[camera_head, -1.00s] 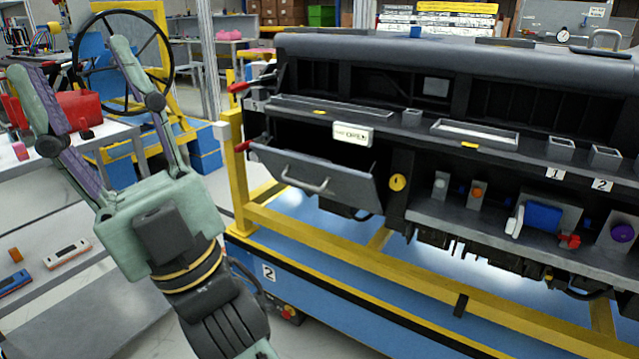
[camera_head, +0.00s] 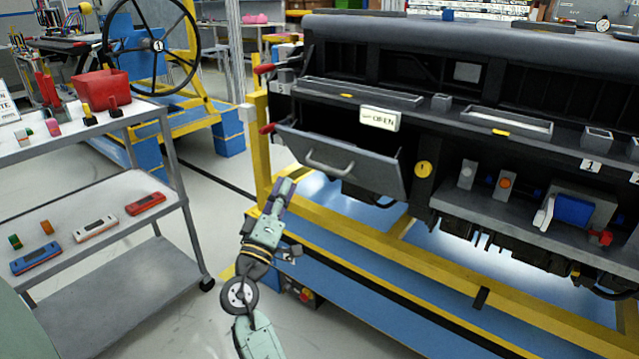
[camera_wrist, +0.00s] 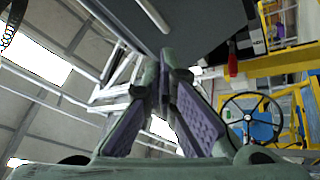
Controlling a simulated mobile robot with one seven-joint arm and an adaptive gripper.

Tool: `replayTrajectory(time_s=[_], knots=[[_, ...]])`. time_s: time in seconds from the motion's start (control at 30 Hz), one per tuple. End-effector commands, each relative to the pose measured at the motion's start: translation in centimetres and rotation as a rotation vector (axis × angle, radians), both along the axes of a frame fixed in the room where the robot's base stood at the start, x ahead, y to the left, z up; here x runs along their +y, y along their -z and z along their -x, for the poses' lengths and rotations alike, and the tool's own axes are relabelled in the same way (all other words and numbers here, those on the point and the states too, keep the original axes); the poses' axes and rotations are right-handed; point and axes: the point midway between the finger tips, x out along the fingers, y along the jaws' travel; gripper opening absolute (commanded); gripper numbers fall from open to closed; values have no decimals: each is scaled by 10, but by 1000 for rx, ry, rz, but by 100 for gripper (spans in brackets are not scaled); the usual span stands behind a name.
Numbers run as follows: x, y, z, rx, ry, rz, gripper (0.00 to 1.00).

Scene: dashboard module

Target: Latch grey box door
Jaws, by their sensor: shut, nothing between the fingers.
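The grey box door (camera_head: 345,160) is a flat panel with a bar handle (camera_head: 328,166). It hangs tilted outward from the dashboard module, with a dark opening above it. My gripper (camera_head: 287,186) is below and left of the door, fingers pointing up, near its lower left side. The fingers are together and empty. In the wrist view the fingertips (camera_wrist: 167,58) meet just under a dark grey panel, which looks like the door's underside (camera_wrist: 200,22). I cannot tell whether they touch it.
Red levers (camera_head: 264,69) stick out at the module's left end. A yellow frame (camera_head: 330,215) runs below. A grey cart (camera_head: 90,190) with tools stands left. Open floor (camera_head: 215,220) lies between cart and frame.

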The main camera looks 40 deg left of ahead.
Motion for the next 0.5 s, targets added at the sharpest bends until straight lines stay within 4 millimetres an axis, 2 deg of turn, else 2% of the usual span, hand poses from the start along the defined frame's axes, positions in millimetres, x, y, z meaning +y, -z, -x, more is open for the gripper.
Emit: replayTrajectory(time_s=[0.03, 0.1, 0.2, 0.33, 0.5], knots=[[-7, 28, -5, -27, 112, 84, 0], [-19, 52, -5, -88, 256, 181, 0], [-32, 76, 4, -185, 416, 288, 0], [-39, 93, 20, -292, 537, 372, 0], [-42, 95, 29, -351, 592, 405, 0]])
